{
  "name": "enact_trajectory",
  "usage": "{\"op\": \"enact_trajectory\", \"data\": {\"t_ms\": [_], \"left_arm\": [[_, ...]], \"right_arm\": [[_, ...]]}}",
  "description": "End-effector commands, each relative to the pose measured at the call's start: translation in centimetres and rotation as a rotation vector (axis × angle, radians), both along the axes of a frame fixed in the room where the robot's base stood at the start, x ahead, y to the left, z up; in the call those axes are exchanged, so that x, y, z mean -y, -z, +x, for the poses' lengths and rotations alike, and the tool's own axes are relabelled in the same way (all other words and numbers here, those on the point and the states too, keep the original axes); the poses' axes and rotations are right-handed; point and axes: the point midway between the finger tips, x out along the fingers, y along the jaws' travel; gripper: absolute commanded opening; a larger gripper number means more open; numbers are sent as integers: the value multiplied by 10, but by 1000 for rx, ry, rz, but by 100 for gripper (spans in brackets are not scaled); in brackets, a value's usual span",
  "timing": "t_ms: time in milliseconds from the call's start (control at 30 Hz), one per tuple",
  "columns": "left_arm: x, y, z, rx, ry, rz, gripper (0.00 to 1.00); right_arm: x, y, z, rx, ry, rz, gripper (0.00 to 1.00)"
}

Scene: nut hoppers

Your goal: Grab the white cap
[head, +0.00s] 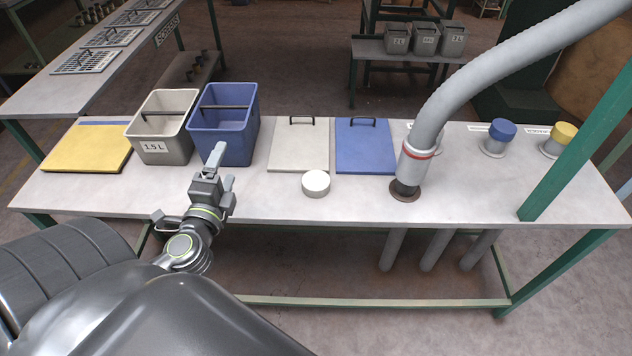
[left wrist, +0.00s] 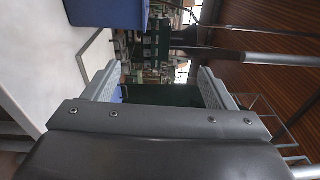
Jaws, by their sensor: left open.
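The white cap (head: 316,183) is a short round disc. It lies on the table near its front edge, just in front of the white lid. My left gripper (head: 222,163) is in front of the blue bin, to the left of the cap and apart from it. In the left wrist view my left gripper (left wrist: 158,85) is open with nothing between its fingers. The cap does not show in that view. My right gripper is not in view.
On the table (head: 270,205) stand a grey bin (head: 165,150) and a blue bin (head: 240,140). Behind the cap lie a white lid (head: 285,155) and a blue lid (head: 360,160). A grey hose (head: 440,105) stands to the right, then blue-capped (head: 503,130) and yellow-capped (head: 564,133) pipes.

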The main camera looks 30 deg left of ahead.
Motion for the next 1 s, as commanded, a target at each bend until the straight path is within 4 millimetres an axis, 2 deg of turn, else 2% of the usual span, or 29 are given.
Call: {"op": "enact_trajectory", "data": {"t_ms": [67,167,333,500,600,767,1000], "left_arm": [[13,-14,15,-9,142,242,78],[36,-18,28,-49,327,549,78],[62,10,36,-182,618,1035,78],[60,47,33,-337,814,1376,78],[53,61,30,-401,876,1490,78],[50,72,33,-442,910,1556,78],[62,85,64,-437,906,1553,78]], "right_arm": [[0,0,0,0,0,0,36],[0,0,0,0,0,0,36],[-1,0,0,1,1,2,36],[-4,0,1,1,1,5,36],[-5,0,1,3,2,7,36],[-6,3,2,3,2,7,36],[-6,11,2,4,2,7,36]]}}
